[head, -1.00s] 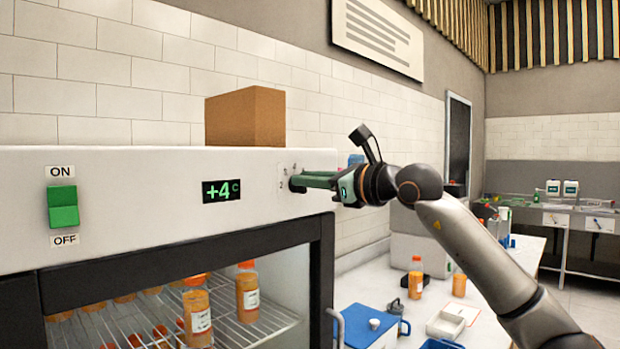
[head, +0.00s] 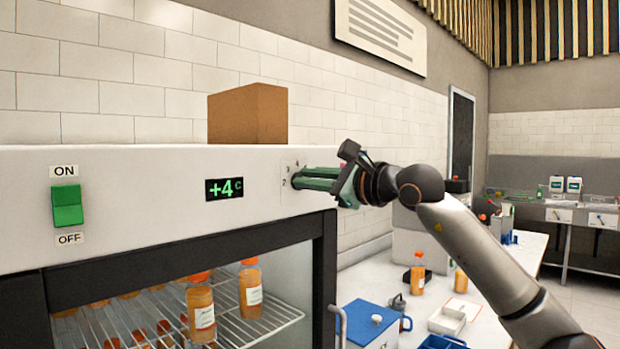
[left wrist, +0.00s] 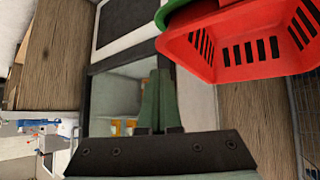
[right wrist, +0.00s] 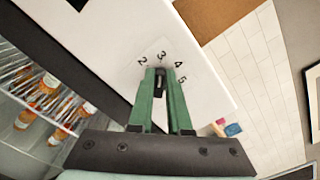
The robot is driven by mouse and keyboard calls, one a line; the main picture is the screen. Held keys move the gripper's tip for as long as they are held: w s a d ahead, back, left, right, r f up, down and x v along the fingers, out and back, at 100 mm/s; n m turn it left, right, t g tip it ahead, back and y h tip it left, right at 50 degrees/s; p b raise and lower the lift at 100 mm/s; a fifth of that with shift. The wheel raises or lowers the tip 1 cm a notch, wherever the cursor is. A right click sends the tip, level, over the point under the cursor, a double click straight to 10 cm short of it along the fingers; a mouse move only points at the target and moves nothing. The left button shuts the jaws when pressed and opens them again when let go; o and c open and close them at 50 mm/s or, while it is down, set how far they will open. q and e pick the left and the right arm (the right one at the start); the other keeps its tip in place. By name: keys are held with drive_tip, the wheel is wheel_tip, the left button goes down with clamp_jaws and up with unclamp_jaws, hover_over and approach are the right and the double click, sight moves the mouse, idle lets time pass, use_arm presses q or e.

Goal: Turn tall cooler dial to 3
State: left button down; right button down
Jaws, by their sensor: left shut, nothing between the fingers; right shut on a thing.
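The tall cooler's white top panel (head: 130,190) carries the dial, mostly hidden in the head view by my right gripper (head: 303,181). In the right wrist view, the black dial knob (right wrist: 159,84) sits between the green fingertips of my right gripper (right wrist: 160,80), which is shut on it. Numerals 2 to 5 are printed around the knob, with the 3 (right wrist: 161,56) just beyond it, roughly in line with the fingers. The knob's pointer mark is not clear. My left gripper (left wrist: 156,85) is shut and empty, away from the dial.
The cooler's display (head: 225,189) reads +4 C, beside a green ON/OFF switch (head: 67,206). A cardboard box (head: 248,114) stands on top. Bottles stand inside behind the glass. A red basket (left wrist: 235,45) is close to my left gripper. A blue-lidded box (head: 368,324) stands at the lower right.

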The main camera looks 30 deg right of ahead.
drive_tip(key=c, duration=0.9)
unclamp_jaws()
drive_tip(key=shift+o, duration=0.2)
